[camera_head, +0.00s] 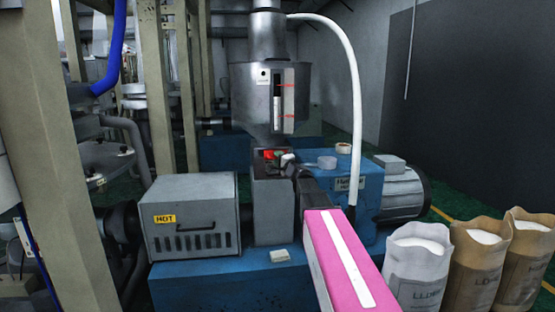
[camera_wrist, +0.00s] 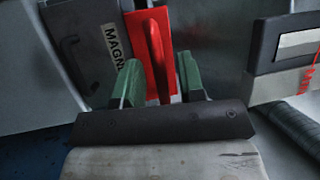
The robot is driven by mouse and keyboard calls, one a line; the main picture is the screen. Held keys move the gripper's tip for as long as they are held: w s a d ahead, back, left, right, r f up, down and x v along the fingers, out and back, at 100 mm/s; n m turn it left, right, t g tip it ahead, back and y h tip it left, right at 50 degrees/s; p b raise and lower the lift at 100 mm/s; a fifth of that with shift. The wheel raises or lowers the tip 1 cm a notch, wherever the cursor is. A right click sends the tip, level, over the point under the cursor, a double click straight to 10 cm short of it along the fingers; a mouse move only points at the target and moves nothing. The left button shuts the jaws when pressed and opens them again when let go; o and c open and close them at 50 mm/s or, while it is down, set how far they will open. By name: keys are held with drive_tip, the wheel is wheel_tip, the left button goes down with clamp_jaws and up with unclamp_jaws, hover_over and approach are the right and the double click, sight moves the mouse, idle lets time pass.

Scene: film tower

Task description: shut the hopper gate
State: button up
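The hopper (camera_head: 250,95) is a grey metal vessel with a sight window, standing over the machine throat in the head view. The hopper gate (camera_head: 268,154) shows as a small red patch below it. In the wrist view the gate (camera_wrist: 138,35) is a red plate with an upright red handle. My gripper (camera_wrist: 159,72) has two green fingers, spread apart, one on each side of the handle's lower part. A gap shows between the handle and the fingers, so it is not gripped. In the head view my gripper (camera_head: 283,157) is small and partly hidden by my arm.
A dark drawer labelled "MAGN" (camera_wrist: 83,45) is left of the gate. A grey box marked HOT (camera_head: 190,220) stands left of the throat. Paper sacks (camera_head: 418,275) stand at lower right. A white hose (camera_head: 355,90) hangs behind.

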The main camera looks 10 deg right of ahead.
drive_tip(key=shift+w+a+r, duration=0.1)
drive_tip(key=shift+w+a, duration=0.05)
drive_tip(key=shift+w, duration=0.25)
clamp_jaws()
drive_tip(key=w, duration=0.3)
drive_tip(key=shift+w, duration=0.35)
unclamp_jaws()
drive_tip(key=shift+w, duration=0.1)
